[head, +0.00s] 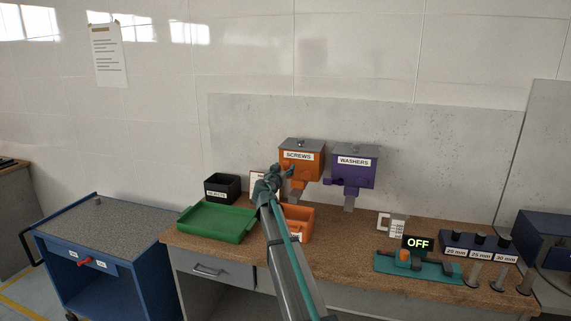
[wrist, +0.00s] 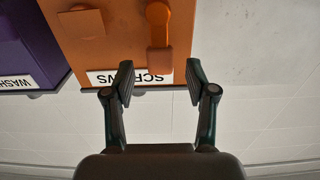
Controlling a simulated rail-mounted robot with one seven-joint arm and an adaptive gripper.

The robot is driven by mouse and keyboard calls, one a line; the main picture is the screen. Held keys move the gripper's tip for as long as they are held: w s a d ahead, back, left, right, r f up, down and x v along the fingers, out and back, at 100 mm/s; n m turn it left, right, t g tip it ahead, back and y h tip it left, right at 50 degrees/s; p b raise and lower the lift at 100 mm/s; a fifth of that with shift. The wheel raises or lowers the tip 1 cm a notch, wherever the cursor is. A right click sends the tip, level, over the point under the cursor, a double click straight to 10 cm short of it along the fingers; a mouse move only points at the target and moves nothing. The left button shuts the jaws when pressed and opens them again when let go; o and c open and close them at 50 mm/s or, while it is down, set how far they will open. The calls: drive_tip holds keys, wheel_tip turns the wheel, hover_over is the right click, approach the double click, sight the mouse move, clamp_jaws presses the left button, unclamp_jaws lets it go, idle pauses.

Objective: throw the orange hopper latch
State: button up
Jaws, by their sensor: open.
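The orange hopper (head: 315,166), labelled SCREWS, is fixed to the grey wall panel above the bench. It fills the upper part of the wrist view (wrist: 105,48), upside down. Its orange latch (wrist: 158,30) is a short lever with a thicker end, on the hopper's front face. In the head view my gripper and arm largely hide the latch. My gripper (head: 284,172) is in front of the hopper's left side. In the wrist view my gripper (wrist: 160,83) is open and empty, with the latch's end between the fingertips in the picture; I cannot tell whether they touch.
A purple WASHERS hopper (head: 354,169) with its own latch (head: 330,182) hangs close on the right. Below are a green tray (head: 216,223), a black bin (head: 222,187) and an orange bin (head: 300,222). A fixture with an OFF display (head: 417,243) stands farther right on the bench.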

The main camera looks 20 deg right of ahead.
drive_tip(key=shift+p+x, duration=0.3)
drive_tip(key=shift+x, duration=1)
clamp_jaws()
